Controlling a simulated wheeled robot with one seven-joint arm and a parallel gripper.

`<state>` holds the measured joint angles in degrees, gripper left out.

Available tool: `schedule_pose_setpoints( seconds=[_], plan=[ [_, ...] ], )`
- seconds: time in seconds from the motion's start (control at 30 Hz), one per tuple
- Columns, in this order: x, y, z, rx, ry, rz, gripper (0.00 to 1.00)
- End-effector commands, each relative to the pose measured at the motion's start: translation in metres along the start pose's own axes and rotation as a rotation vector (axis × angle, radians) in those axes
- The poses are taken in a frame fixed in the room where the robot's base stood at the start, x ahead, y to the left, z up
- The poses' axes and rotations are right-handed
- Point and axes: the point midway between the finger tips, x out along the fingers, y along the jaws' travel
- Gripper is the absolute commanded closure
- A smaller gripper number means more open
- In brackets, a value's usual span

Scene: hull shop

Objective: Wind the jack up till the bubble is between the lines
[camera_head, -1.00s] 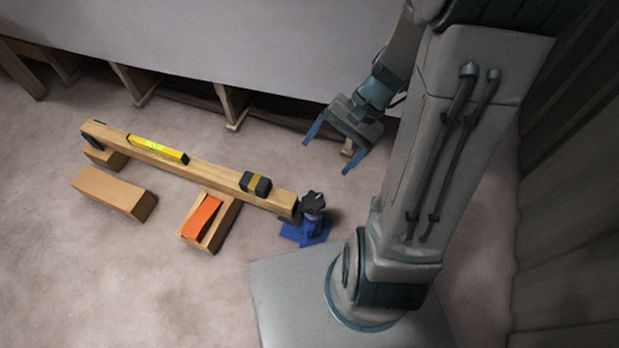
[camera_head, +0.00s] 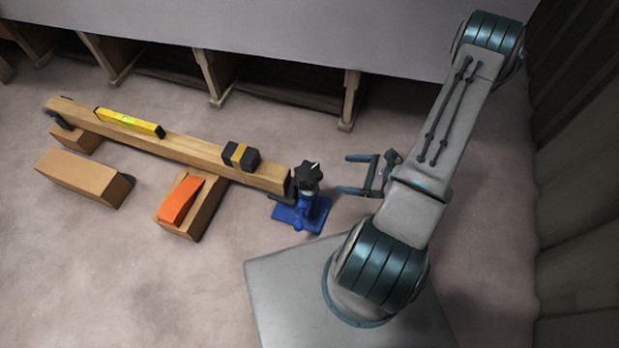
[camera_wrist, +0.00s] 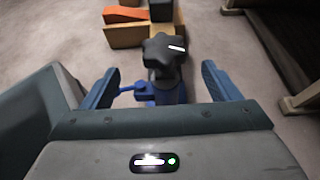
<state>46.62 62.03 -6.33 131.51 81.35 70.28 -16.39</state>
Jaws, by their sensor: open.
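The blue jack (camera_head: 301,214) stands on the floor at the right end of a wooden beam (camera_head: 199,151). Its black star-shaped knob (camera_head: 308,173) is on top and carries a white mark. A yellow level (camera_head: 129,122) lies on the beam toward its left end; its bubble is too small to read. My gripper (camera_head: 349,174) is open and empty, just right of the jack, with its fingers pointing at the knob. In the wrist view the knob (camera_wrist: 163,53) shows ahead, between the two fingers and beyond their tips.
A black block with a yellow band (camera_head: 240,156) sits on the beam near the jack. An orange wedge (camera_head: 179,198) lies on a wooden block (camera_head: 205,211) below. Another wooden block (camera_head: 84,178) lies at left. Wooden supports (camera_head: 349,100) stand along the back.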

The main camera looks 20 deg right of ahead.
Motion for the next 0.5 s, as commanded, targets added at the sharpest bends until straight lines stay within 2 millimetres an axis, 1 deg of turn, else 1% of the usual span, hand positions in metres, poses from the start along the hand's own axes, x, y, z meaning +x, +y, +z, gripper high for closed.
schedule_pose_setpoints(
  seconds=[0.03, 0.07, 0.17, 0.27, 0.37, 0.5],
  plan=[
    [0.002, 0.0, -0.011, 0.019, -0.002, -0.018, 0.17],
    [0.002, 0.0, -0.013, 0.026, -0.002, -0.024, 0.17],
    [0.005, 0.0, -0.017, 0.034, -0.003, -0.034, 0.17],
    [0.016, 0.0, -0.017, 0.034, -0.003, -0.031, 0.17],
    [0.033, 0.0, -0.018, 0.034, -0.003, -0.029, 0.17],
    [0.064, 0.0, -0.018, 0.034, -0.004, -0.028, 0.17]
  ],
)
